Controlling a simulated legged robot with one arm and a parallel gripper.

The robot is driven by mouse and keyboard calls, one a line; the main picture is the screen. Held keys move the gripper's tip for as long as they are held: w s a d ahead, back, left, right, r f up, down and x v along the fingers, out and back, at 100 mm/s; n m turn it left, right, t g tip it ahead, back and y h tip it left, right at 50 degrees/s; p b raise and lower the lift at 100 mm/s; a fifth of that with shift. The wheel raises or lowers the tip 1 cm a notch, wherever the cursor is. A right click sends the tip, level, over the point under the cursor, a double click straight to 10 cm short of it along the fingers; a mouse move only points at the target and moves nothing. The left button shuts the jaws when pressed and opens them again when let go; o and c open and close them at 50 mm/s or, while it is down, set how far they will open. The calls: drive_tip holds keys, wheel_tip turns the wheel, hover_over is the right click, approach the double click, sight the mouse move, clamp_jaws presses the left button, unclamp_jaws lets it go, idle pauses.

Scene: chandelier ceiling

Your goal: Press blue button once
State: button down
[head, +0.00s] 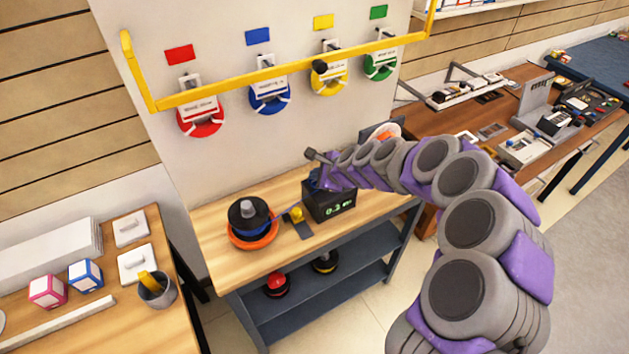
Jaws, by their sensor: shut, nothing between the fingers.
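A blue round piece (270,105) with a white label hangs on the pale wall panel, under a blue card (257,36). A black box (330,205) with a green digital readout stands on the wooden bench (262,262). A small blue patch (314,179) shows at the top left of the box, partly covered by my arm's end; I cannot tell whether it is a button. My gripper (313,157) is shut and empty, just above the box. I cannot tell whether it touches the box.
A yellow rail (220,88) crosses in front of red, blue, yellow and green round pieces. A black and orange round stack (250,222) stands left of the box. A left table holds cubes and a cup (156,290). A cluttered brown bench (445,125) stands at right.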

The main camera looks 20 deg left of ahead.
drive_tip(key=shift+f, duration=0.5)
idle(0.3)
drive_tip(key=shift+r, duration=0.15)
drive_tip(key=shift+r+p, duration=0.65)
drive_tip(key=shift+r, duration=0.2)
drive_tip(key=shift+r+p, duration=2)
drive_tip(key=shift+r, duration=0.45)
